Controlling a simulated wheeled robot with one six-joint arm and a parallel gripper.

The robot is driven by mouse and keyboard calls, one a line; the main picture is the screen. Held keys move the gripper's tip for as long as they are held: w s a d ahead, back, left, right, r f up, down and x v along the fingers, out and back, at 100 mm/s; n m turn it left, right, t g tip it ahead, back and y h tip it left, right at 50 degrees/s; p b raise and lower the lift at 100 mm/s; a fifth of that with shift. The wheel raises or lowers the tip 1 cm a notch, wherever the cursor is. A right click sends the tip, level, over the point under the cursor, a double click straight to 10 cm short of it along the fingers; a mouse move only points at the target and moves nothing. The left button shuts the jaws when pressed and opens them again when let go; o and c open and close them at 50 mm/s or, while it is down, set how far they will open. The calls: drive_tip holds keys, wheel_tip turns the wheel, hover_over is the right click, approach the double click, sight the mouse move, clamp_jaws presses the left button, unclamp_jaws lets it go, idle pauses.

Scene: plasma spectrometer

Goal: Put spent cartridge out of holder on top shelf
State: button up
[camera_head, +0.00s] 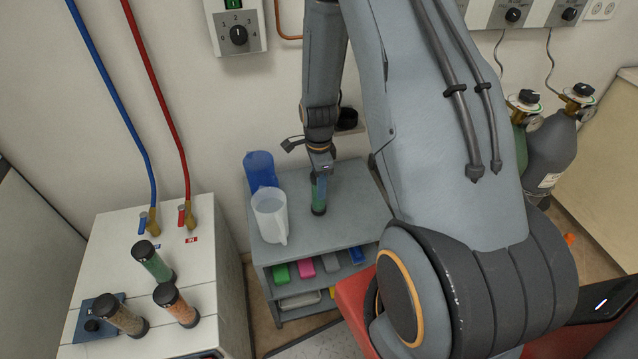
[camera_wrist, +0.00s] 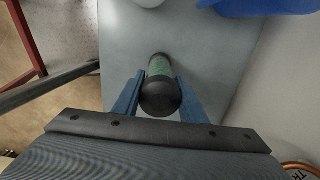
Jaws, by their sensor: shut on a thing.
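My gripper (camera_head: 319,174) is shut on a green cartridge (camera_head: 318,198) with black end caps. The cartridge is upright over the grey top shelf (camera_head: 345,215), its lower end at or very near the surface; I cannot tell whether it touches. In the wrist view the blue fingers of my gripper (camera_wrist: 160,95) stand on both sides of the cartridge (camera_wrist: 161,68), with its black cap facing the camera. The shelf (camera_wrist: 125,45) lies beneath. On the white cabinet at left are another green cartridge (camera_head: 153,262), an orange one (camera_head: 177,306) and a brown one (camera_head: 121,315).
A white jug (camera_head: 270,215) and a blue jug (camera_head: 260,171) stand on the top shelf left of the cartridge. Coloured bins (camera_head: 306,267) fill the shelf below. The wall is close behind. Gas cylinders (camera_head: 550,150) stand at right. The shelf's front right is clear.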

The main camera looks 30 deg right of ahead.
drive_tip(key=shift+f, duration=0.15)
drive_tip(key=o, duration=1.3)
wheel_tip(320, 180, up, 12)
drive_tip(key=b, duration=0.2)
drive_tip(key=shift+b, duration=0.35)
drive_tip(key=s+a+r+n, duration=0.4)
drive_tip(key=s+n, duration=0.3)
drive_tip(key=n, duration=0.3)
drive_tip(key=s+a+r+n+t, duration=0.1)
drive_tip(key=s+a+r+n, duration=0.3)
drive_tip(key=s+n, duration=0.3)
drive_tip(key=shift+s+a+r+n, duration=0.35)
drive_tip(key=shift+a+n, duration=0.45)
drive_tip(key=shift+n, duration=0.8)
drive_tip(key=shift+w, duration=0.1)
